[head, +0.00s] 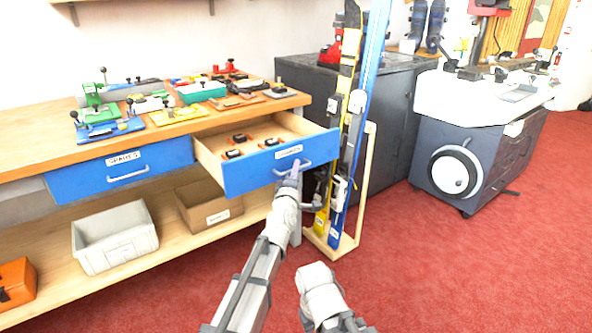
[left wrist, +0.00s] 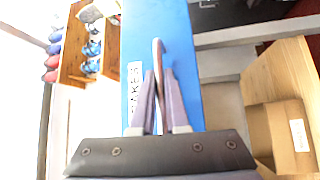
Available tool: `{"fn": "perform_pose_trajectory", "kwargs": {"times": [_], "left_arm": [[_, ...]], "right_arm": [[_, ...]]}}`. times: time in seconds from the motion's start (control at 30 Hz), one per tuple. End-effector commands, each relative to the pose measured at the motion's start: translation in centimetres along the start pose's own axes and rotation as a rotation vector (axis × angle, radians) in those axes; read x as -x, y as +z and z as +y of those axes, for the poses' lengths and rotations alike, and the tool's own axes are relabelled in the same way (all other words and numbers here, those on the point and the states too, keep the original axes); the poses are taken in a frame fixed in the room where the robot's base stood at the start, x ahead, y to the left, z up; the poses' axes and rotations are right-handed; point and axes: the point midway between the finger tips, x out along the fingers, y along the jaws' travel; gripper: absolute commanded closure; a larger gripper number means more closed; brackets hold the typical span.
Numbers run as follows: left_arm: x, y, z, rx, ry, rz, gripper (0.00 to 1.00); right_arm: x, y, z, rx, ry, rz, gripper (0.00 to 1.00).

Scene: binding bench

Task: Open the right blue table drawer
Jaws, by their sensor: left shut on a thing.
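The right blue table drawer (head: 272,168) is pulled out from the bench, with its inside and several small orange-and-black items (head: 237,152) showing. Its front carries a white label and a curved metal handle (head: 303,168). My left gripper (head: 291,178) is at that handle. In the left wrist view the fingers (left wrist: 157,85) are shut on the handle (left wrist: 157,50), with the blue drawer front (left wrist: 180,75) behind them. The left blue drawer (head: 122,168) is shut. My right arm shows at the bottom, but its gripper is not seen.
The wooden bench top (head: 35,150) holds several coloured jigs. A grey bin (head: 115,237) and a cardboard box (head: 209,205) stand on the lower shelf. A wooden rack with skis (head: 345,130) stands close to the right of the open drawer. Red carpet (head: 420,270) is clear in front.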

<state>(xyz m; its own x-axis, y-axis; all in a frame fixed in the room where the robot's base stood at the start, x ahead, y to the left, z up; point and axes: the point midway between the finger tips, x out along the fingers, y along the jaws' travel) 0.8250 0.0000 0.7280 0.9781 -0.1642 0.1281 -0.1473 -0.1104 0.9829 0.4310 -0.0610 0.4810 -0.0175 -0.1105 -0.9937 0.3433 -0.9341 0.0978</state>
Motion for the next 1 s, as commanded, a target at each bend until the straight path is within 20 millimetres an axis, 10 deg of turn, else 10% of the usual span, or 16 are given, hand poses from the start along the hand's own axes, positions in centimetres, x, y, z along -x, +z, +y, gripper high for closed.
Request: {"fn": "perform_pose_trajectory", "kwargs": {"times": [0.37, 0.67, 1.0], "left_arm": [[-0.02, -0.04, 0.02, 0.0, 0.001, 0.001, 1.0], [-0.03, -0.04, 0.03, 0.0, 0.001, 0.001, 0.58], [0.34, -0.02, 0.02, 0.0, 0.001, 0.001, 0.58]], "right_arm": [[0.01, -0.03, 0.0, 0.0, 0.0, 0.0, 0.5], [0.01, -0.01, 0.0, 0.0, 0.0, 0.0, 0.5], [-0.05, -0.02, -0.01, 0.0, 0.0, 0.0, 0.5]]}}
